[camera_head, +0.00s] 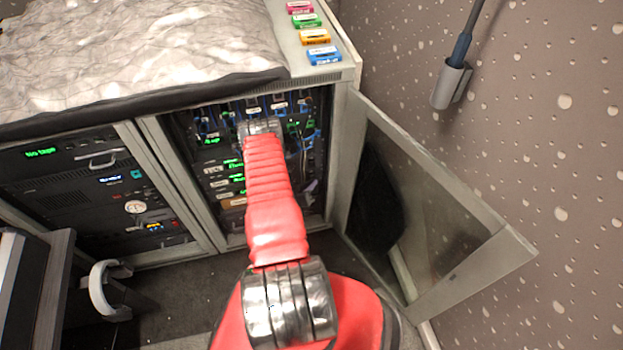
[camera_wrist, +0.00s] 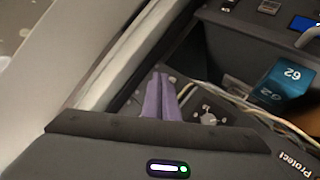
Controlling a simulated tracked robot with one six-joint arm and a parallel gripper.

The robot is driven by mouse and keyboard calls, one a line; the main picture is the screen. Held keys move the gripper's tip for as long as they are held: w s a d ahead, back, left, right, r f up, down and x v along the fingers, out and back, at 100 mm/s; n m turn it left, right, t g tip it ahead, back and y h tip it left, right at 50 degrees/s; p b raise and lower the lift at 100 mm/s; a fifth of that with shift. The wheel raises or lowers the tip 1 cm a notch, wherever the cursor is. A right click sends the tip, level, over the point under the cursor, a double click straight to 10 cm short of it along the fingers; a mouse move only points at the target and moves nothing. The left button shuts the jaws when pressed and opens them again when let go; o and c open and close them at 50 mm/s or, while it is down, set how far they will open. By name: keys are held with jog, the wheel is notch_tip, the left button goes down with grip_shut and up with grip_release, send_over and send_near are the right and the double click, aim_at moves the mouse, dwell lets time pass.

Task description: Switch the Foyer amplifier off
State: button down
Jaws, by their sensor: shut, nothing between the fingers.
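My red arm reaches into the open right bay of the rack cabinet (camera_head: 340,150). In the head view my wrist hides my fingertips. In the wrist view my gripper (camera_wrist: 161,78) shows as two purple fingers, shut together with nothing between them. A dark panel with a small round pale knob (camera_wrist: 208,119) lies just right of the fingers; I cannot tell whether they touch the panel. A "Protect" label (camera_wrist: 292,160) is at lower right. Small labelled units with green lettering (camera_head: 237,178) sit in the bay. I cannot tell which is the Foyer amplifier; its switch is not identifiable.
The glass door (camera_head: 435,205) stands open at right, near the perforated wall (camera_head: 560,130). Coloured tags (camera_head: 316,37) lie on the cabinet top. A chair-like armrest (camera_head: 100,288) is at lower left.

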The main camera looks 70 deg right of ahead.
jog(key=shift+s+a+r, duration=0.1)
jog(key=shift+s+a, duration=0.2)
jog(key=shift+a, duration=0.25)
jog(key=shift+s+a+r, duration=0.1)
jog(key=shift+s+a, duration=0.3)
jog(key=shift+a, duration=0.3)
jog(key=shift+s+a+r, duration=0.1)
jog(key=shift+s+a, duration=0.35)
jog(key=shift+a, duration=0.3)
jog(key=shift+s+a+r, duration=0.1)
jog(key=shift+s+a, duration=0.3)
jog(key=shift+a, duration=0.3)
jog(key=shift+f, duration=0.1)
